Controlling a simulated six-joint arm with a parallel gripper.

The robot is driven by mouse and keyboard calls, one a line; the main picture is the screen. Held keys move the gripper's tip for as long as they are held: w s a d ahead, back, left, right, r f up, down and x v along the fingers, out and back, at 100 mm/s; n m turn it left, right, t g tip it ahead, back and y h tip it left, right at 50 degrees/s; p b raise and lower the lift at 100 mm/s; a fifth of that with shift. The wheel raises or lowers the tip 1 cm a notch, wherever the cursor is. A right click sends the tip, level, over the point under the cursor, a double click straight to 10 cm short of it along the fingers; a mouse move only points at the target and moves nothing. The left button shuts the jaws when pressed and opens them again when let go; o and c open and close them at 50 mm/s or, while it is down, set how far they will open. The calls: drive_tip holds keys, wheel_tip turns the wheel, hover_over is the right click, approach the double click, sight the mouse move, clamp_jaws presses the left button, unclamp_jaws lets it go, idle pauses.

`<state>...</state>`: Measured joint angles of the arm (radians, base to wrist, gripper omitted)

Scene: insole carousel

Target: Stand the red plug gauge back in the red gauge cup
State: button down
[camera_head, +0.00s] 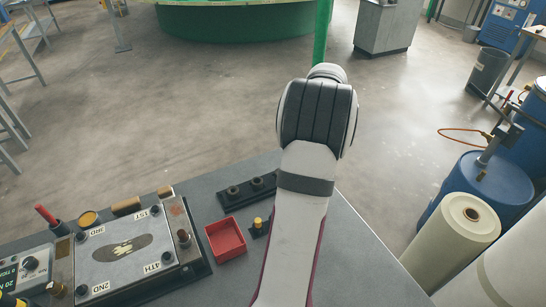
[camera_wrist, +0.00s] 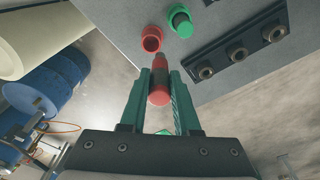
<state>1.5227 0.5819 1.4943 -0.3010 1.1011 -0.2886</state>
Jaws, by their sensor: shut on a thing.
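The red plug gauge (camera_wrist: 160,92) shows in the wrist view between the green fingers of my gripper (camera_wrist: 160,74), which is shut on it. Its near end is bright red and its middle is dark. Its far end points toward the red gauge cup (camera_wrist: 152,40), a round red ring on the grey table top. The gauge's far end appears just below the cup's rim in the picture; I cannot tell the gap in depth. In the head view my arm hides the gripper, the gauge and the cup.
A green cup (camera_wrist: 180,22) with a dark piece in it stands right beside the red cup. A black rail (camera_wrist: 238,52) with round fittings lies farther right. In the head view a red tray (camera_head: 225,238) and a plated fixture (camera_head: 125,250) lie left of my arm.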

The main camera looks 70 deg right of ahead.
drive_tip(key=shift+s, duration=0.95)
drive_tip(key=shift+f, duration=2.25)
drive_tip(key=shift+f, duration=2.45)
drive_tip(key=c, duration=0.6)
unclamp_jaws()
